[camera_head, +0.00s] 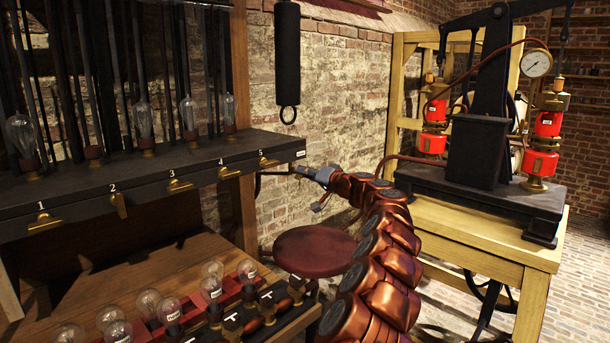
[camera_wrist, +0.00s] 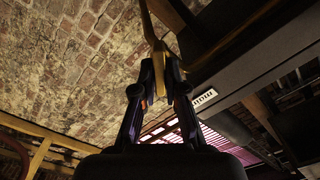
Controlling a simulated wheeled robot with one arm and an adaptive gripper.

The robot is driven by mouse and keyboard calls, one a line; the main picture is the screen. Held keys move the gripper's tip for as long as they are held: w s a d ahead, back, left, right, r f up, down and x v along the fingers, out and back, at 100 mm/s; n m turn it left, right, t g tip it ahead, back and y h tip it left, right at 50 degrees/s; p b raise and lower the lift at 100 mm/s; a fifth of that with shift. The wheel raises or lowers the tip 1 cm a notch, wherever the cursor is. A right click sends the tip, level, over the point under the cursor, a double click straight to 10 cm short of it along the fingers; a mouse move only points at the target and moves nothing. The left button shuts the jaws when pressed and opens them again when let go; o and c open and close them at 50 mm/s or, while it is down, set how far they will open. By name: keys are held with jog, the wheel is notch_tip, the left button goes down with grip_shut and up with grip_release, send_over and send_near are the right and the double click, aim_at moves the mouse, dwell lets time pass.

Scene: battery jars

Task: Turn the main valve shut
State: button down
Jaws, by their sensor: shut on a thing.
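My gripper (camera_head: 299,171) is at the right end of the black shelf, just below a small white label. In the wrist view its dark fingers (camera_wrist: 161,68) come together on a thin brass-coloured lever (camera_wrist: 149,25), which runs up out of the picture. The valve body cannot be made out.
The black shelf (camera_head: 140,188) carries glass bulbs and brass handles numbered 1 to 5. A dark cylinder (camera_head: 287,55) hangs above. A round red stool (camera_head: 313,252) stands below my arm. A wooden bench (camera_head: 480,238) with a pump and gauge (camera_head: 536,63) is at right.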

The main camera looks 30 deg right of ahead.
jog(key=m+p, duration=0.3)
jog(key=m, duration=0.5)
jog(key=shift+f+m, duration=0.15)
jog(key=shift+m, duration=0.25)
dwell(0.4)
jog(key=c, duration=1.2)
grip_release()
jog(key=shift+v, duration=5.95)
